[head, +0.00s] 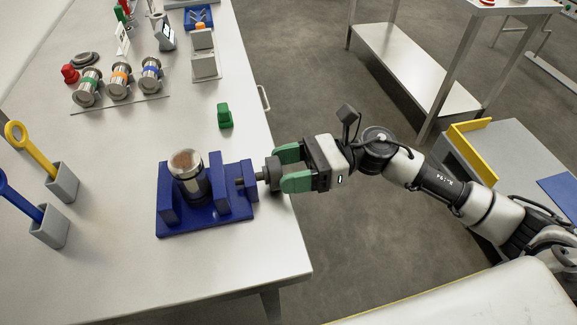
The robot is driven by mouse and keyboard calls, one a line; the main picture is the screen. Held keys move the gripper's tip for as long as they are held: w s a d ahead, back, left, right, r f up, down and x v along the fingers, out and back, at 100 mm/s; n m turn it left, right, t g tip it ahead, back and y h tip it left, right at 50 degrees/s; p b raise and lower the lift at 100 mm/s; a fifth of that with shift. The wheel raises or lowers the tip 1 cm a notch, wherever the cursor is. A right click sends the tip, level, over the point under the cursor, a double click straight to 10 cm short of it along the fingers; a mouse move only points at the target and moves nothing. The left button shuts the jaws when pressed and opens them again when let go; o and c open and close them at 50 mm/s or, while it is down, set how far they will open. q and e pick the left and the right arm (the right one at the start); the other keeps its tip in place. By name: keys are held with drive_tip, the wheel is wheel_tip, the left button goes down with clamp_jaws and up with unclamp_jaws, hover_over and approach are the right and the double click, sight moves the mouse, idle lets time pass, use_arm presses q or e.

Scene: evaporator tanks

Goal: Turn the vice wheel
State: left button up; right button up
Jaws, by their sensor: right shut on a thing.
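A blue vice (218,211) sits on the white table near its right edge. A metal cylinder (188,172) with a dark lower body stands between its jaws. The grey vice wheel (273,171) is at the right end of the vice's screw. My right gripper (284,170), with green fingers, reaches in from the right and is shut on the vice wheel, one finger on the far side and one on the near side. The fingers partly hide the wheel. My left gripper is not in view.
A green block (225,116) stands on the table behind the vice. Grey holders (62,182) with a yellow and a blue tool stand at the left. Several metal canisters (119,82) stand farther back. The table's front area is clear.

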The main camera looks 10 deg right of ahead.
drive_tip(key=shift+m, duration=1.1)
drive_tip(key=o, duration=0.9)
drive_tip(key=shift+o, duration=0.2)
drive_tip(key=d+b, duration=0.2)
drive_tip(key=d, duration=0.9)
drive_tip(key=shift+b, duration=0.3)
